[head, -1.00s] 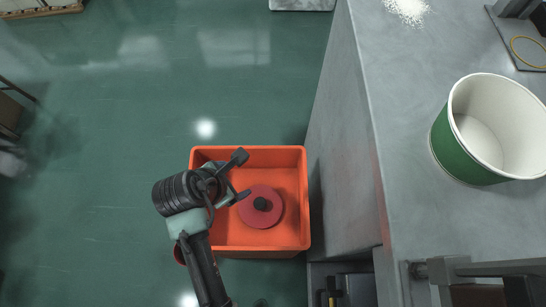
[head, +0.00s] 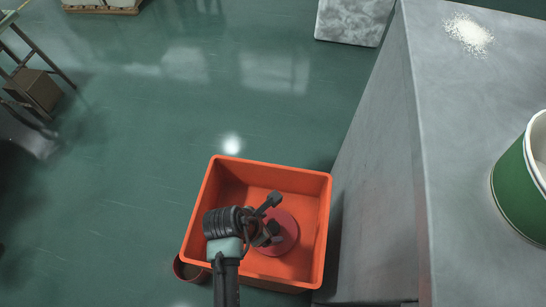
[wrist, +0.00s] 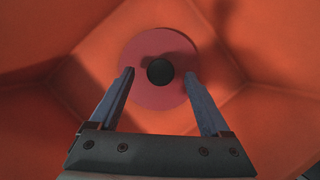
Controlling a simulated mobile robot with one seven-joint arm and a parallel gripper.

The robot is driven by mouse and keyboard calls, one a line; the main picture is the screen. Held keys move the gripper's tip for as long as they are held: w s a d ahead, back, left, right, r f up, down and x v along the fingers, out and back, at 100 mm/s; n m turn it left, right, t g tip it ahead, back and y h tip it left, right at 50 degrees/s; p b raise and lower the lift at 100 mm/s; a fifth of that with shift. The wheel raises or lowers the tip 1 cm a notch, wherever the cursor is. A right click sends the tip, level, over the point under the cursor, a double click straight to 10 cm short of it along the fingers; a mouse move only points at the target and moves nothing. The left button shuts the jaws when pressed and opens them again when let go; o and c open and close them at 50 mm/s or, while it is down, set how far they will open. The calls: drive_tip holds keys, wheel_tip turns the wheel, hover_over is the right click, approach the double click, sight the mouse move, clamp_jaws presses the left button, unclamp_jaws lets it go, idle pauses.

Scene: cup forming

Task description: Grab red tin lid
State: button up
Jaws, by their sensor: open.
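The red tin lid (head: 284,233) is a round disc lying inside the orange bin (head: 322,215). In the wrist view the lid (wrist: 157,45) shows its dark round knob (wrist: 160,71) in the middle. My gripper (head: 270,222) is over the bin, and in the head view it hides part of the lid and its knob. In the wrist view my gripper (wrist: 160,82) is open and empty, with one finger on each side of the knob as seen in the picture. I cannot tell how far the fingertips are above the lid.
The bin's walls surround the lid. A grey counter (head: 385,180) stands close to the right, with a green and white tub (head: 515,180) and white granules (head: 468,33) on it. A dark red round container (head: 189,271) is beside the bin's lower left. The floor to the left is open.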

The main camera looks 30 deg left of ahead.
sight(273, 228)
drive_tip(key=b+x, duration=0.1)
drive_tip(key=x, duration=0.2)
drive_tip(key=shift+f, duration=0.1)
clamp_jaws()
